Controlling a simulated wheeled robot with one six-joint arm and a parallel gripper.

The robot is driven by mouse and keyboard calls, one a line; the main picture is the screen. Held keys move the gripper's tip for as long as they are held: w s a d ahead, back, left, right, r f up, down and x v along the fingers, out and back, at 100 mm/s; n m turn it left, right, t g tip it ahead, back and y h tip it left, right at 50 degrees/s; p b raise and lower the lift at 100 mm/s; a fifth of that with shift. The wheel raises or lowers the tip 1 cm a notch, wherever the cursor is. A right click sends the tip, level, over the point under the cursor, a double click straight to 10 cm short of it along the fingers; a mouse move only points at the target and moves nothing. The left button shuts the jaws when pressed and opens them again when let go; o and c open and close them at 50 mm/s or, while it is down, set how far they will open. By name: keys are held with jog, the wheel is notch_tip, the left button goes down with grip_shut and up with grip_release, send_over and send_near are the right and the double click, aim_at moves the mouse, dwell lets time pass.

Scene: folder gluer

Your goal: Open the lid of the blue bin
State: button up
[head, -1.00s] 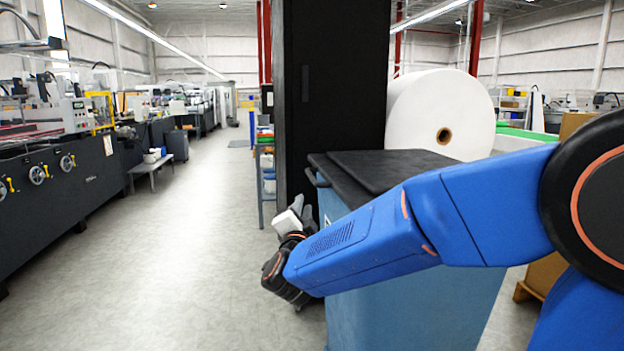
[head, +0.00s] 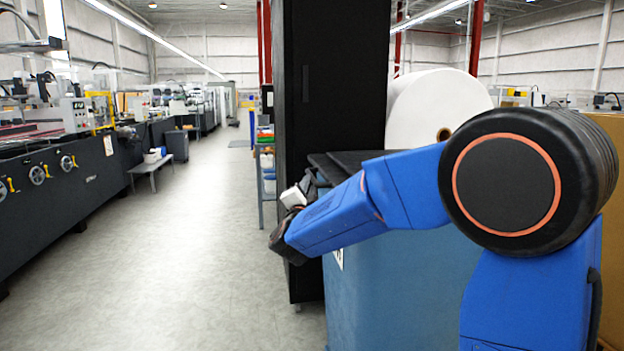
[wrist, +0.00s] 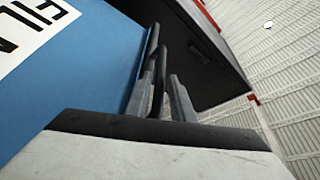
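The blue bin (head: 385,295) stands in front of me, its dark lid (head: 347,162) lying shut on top and partly hidden by my arm. My gripper (head: 306,188) is at the bin's left side, near lid height. In the wrist view the bin's blue wall (wrist: 90,70) fills the left, with a white label (wrist: 30,30). A black bar handle (wrist: 160,75) shows by the lid's edge. My gripper's grey fingers (wrist: 160,98) are apart, and the bar appears to run between them. I cannot tell whether they touch it.
A tall black cabinet (head: 335,80) stands just behind the bin. A large white paper roll (head: 425,105) is behind the lid. A long dark machine (head: 70,180) lines the left. The grey floor aisle (head: 205,230) between is clear.

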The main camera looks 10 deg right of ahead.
jog(key=x, duration=0.5)
jog(key=shift+w+d, duration=0.1)
jog(key=shift+w, duration=0.25)
jog(key=shift+r, duration=0.1)
grip_shut()
